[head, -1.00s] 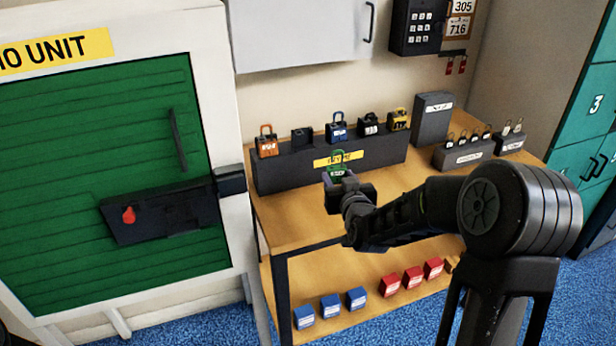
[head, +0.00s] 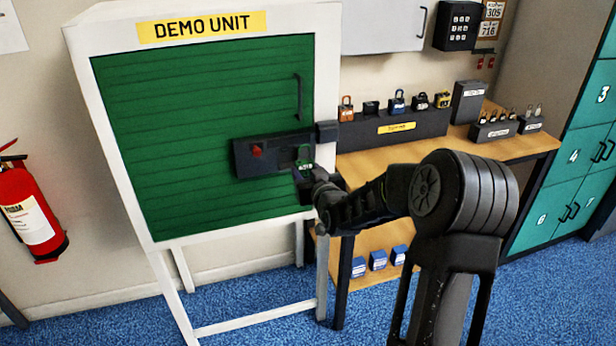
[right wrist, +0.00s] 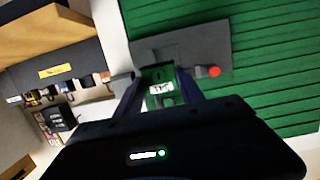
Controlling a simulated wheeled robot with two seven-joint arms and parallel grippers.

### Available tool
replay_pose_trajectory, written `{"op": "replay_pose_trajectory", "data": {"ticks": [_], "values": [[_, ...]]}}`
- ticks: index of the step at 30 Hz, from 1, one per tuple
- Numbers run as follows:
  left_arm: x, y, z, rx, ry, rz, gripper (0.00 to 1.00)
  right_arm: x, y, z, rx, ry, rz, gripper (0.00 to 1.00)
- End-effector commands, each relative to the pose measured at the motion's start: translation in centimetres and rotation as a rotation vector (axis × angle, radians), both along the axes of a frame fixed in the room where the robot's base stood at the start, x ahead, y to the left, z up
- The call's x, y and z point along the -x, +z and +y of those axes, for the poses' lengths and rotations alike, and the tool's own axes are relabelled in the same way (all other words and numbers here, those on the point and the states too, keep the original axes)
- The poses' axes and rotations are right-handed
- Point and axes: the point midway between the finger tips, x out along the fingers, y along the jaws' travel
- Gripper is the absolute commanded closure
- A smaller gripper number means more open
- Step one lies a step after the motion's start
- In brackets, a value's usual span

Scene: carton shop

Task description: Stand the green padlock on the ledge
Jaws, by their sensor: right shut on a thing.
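In the right wrist view the padlock (right wrist: 155,75) shows between the two fingers (right wrist: 162,90), overlapping the edge of the grey fitting (right wrist: 195,45). I cannot tell whether padlock and fitting touch. My left gripper is out of view.
The demo unit's white frame (head: 327,60) surrounds the shutter (head: 200,90). A bench (head: 375,163) to the right carries a dark stand (head: 430,124) with several padlocks. Blue boxes (head: 378,260) sit on its lower shelf. A fire extinguisher (head: 30,210) hangs at left.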

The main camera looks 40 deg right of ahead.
Motion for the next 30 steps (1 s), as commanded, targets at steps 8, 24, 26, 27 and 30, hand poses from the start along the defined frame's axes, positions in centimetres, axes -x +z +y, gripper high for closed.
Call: {"op": "replay_pose_trajectory", "data": {"ticks": [8,24,26,27,30], "values": [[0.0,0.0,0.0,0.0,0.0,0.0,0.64,-0.2,0.5,0.2,0.001,0.007,-0.003,0.9],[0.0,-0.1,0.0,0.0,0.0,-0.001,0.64,-0.9,-0.2,0.0,0.002,0.007,-0.003,0.9],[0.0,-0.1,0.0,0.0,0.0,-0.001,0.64,-1.2,-0.5,-0.1,0.0,0.008,-0.003,0.9],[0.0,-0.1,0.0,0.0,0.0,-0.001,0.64,-1.4,-0.7,-0.2,0.001,0.007,-0.003,0.9],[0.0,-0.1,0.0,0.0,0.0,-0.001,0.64,-1.9,-1.2,-0.4,0.0,0.008,-0.003,0.9]]}}
